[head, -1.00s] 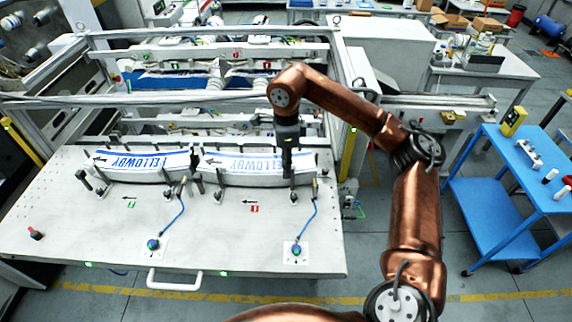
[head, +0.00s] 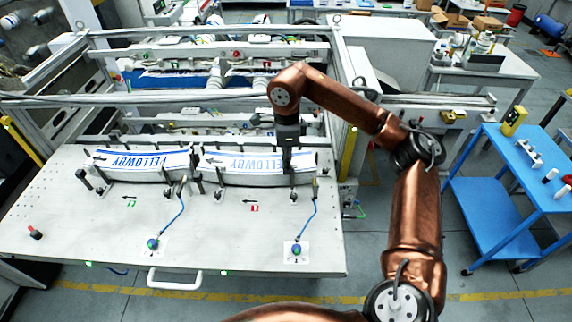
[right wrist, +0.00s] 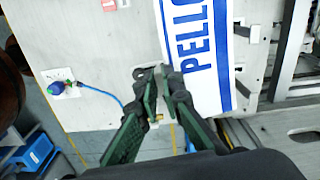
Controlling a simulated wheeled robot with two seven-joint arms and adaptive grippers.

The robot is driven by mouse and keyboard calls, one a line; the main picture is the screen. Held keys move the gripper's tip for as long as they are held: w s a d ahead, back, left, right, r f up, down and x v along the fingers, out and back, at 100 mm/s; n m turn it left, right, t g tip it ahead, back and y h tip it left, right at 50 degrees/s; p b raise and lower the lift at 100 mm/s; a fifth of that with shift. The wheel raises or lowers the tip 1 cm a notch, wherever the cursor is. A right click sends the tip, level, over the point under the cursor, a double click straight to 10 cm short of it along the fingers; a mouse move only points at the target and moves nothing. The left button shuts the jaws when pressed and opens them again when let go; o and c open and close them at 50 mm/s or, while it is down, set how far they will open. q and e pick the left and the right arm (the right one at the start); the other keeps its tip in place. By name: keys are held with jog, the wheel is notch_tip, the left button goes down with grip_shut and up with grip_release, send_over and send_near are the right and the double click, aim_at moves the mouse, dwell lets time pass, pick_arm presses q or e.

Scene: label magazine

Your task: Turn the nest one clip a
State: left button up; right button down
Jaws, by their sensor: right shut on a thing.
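Nest one (head: 252,177) is the right-hand curved nest on the pale worktable, with a white label (head: 240,163) with blue lettering lying along it. The same label shows in the right wrist view (right wrist: 200,50). My right gripper (head: 288,170) points down at the nest's right end. In the right wrist view its green-padded fingers (right wrist: 161,75) are close together beside the label's edge. They are shut on the clip, which is mostly hidden between them; its dark mount (head: 293,195) shows below the gripper. My left gripper is not in view.
Nest two (head: 135,175) with its label lies to the left, with several dark upright clips around both nests. Blue cables run to two round buttons (head: 296,249) at the table's front. A metal frame (head: 210,97) crosses behind. The front of the table is mostly clear.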

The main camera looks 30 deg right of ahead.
jog(key=shift+s+d+r+n+b, duration=0.15)
jog(key=shift+s+n+b, duration=0.2)
jog(key=shift+n, duration=2.6)
jog(key=shift+s+d+f+n+b, duration=0.15)
jog(key=shift+s+n, duration=0.3)
jog(key=shift+n, duration=2.45)
jog(key=shift+s+d+r+n+b, duration=0.15)
jog(key=shift+s+n+b, duration=0.2)
jog(key=shift+n, duration=2.6)
jog(key=c, duration=2.1)
grip_release()
notch_tip(320, 180, up, 12)
jog(key=shift+f, duration=0.1)
